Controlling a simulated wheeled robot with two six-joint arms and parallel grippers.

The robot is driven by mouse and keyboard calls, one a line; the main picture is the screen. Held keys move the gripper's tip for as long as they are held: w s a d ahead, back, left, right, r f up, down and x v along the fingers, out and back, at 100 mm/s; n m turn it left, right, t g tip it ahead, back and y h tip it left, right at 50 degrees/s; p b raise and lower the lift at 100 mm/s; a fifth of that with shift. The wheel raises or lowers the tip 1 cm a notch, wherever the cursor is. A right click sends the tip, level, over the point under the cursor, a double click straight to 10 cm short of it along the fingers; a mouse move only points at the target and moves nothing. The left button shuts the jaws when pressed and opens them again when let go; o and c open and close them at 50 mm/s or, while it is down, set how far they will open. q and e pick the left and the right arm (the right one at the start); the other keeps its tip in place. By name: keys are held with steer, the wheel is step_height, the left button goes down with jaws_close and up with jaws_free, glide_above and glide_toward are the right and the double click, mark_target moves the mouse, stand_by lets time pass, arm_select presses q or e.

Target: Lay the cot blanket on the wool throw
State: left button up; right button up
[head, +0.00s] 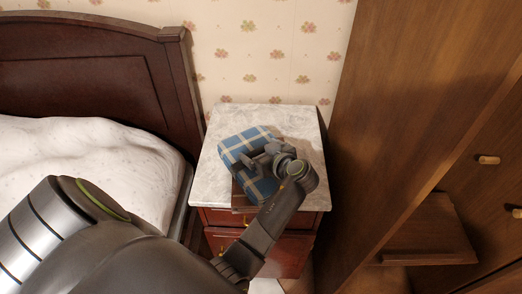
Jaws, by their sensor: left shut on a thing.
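A folded blue plaid cloth with pale lines, which I take to be the cot blanket (240,146), is at the bedside cabinet's marble top. My left gripper (257,163) is shut on it, and my wrist hides its right part. The cloth looks tilted; I cannot tell whether it touches what is below. A brown thing (241,200) shows partly under its near end, mostly hidden. I cannot make out whether this is the wool throw. My right gripper is not in view.
The bedside cabinet (218,187) has a pale marble top with bare room at the back and right. A bed with white bedding (95,150) and a dark headboard (95,88) stands at left. A tall wooden wardrobe (385,130) stands close on the right.

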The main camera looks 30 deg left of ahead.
arm_select(q)
steer(key=shift+f, duration=0.2)
stand_by(0.6)
steer(key=o, duration=0.9)
steer(key=shift+r+p, duration=2)
steer(key=shift+r, duration=1.05)
steer(key=shift+d+f, duration=0.1)
steer(key=shift+f, duration=0.05)
